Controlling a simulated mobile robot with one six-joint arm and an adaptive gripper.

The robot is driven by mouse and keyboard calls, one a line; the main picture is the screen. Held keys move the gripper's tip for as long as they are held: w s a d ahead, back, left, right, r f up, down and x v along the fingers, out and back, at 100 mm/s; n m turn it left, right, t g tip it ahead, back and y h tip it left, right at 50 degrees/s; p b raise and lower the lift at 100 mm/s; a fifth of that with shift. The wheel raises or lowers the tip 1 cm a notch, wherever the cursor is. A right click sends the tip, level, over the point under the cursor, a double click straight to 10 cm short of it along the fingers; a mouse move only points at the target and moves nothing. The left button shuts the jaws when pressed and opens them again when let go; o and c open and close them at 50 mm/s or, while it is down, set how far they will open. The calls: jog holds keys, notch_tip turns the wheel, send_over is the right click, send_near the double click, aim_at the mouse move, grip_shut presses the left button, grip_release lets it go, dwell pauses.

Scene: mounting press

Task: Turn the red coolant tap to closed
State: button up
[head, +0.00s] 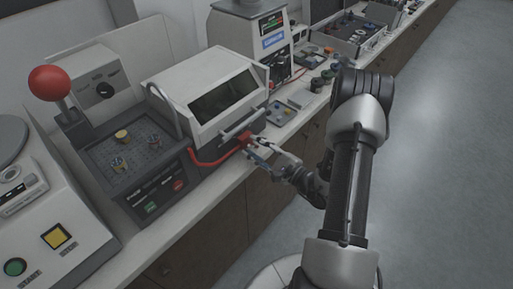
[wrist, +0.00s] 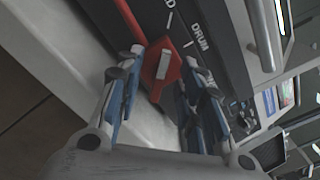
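The red coolant tap (head: 245,137) sits low on the front of the white-hooded machine, at the end of a red pipe. In the wrist view the red tap (wrist: 161,68) has a white mark on it and lies between my two fingers. My gripper (wrist: 164,58) is open, with one blue-padded finger on each side of the tap. Whether either fingertip touches it I cannot tell. In the head view my gripper (head: 257,148) reaches the tap from the right. Printed marks and the word DRUM show beside the tap; part of the lettering is cut off.
The white-hooded machine (head: 205,85) has a front handle bar just above the tap. A control box with a red ball lever (head: 49,83) stands to the left. Small trays and parts lie on the bench to the right. The floor (head: 440,150) on the right is clear.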

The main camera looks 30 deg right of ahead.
jog(key=v, duration=1.2)
dwell(0.4)
